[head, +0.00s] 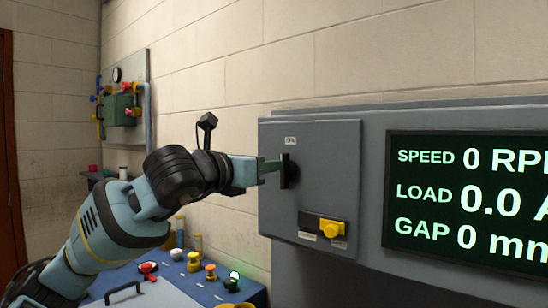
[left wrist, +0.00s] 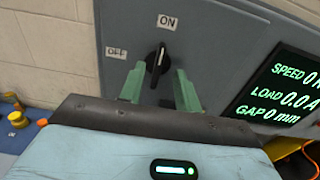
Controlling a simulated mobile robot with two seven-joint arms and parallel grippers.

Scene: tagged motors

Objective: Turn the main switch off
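The main switch is a black rotary handle (left wrist: 157,60) on the grey cabinet door. In the left wrist view it stands nearly upright, its upper end towards the ON label (left wrist: 167,22); the OFF label (left wrist: 116,53) is to its left. In the head view the handle (head: 290,172) also looks upright. My left gripper (left wrist: 160,68) is open, its green fingers apart on either side of the handle's lower part. I cannot tell if either finger touches it. In the head view the left gripper (head: 277,165) reaches the handle from the left. My right gripper is not in view.
A yellow switch block (head: 328,226) sits lower on the cabinet (head: 320,165). A screen (head: 470,205) to the right reads speed 0, load 0.0, gap 0. A blue bench (head: 205,285) with coloured knobs stands below my left arm. A wall panel (head: 120,105) is behind.

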